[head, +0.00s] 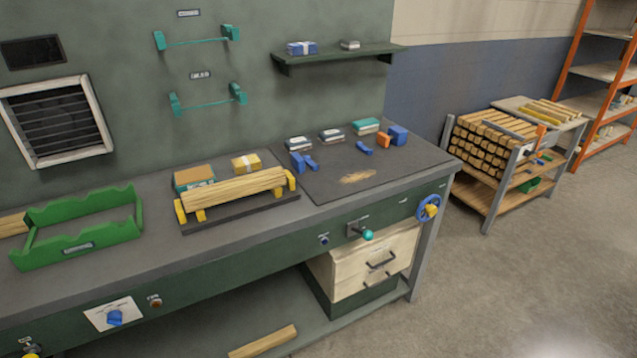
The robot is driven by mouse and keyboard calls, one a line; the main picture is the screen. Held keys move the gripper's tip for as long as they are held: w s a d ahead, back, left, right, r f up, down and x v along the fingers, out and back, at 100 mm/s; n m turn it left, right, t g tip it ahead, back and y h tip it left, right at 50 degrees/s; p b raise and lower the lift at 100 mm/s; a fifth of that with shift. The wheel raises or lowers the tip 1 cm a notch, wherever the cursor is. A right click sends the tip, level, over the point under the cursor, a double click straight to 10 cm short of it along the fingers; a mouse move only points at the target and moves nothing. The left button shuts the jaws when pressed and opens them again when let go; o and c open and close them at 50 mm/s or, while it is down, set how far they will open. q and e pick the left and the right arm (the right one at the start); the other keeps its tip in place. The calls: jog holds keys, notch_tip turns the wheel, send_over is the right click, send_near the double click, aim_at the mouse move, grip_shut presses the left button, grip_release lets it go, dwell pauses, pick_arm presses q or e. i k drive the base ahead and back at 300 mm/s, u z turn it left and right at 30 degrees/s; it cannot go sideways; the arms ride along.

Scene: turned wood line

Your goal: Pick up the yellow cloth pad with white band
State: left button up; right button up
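A small yellow pad with a white band (246,163) lies on the grey workbench (270,226) in the head view. It sits near the wall, behind the long wooden piece (235,189) resting on yellow supports. A teal and brown block (194,177) is just left of the pad. The wooden piece stands close in front of the pad, and the pad's lower edge is partly hard to see. Neither of my grippers is in view.
A green cradle (81,246) stands at the left of the bench. A dark mat (375,178) at the right carries several blue, grey and teal blocks. A green shelf (340,56) juts from the wall above. Open floor (520,270) lies right of the bench.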

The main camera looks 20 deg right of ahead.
aim_at(244, 165)
jog(key=z, duration=0.9)
jog(key=i, duration=1.3)
jog(key=u, duration=0.6)
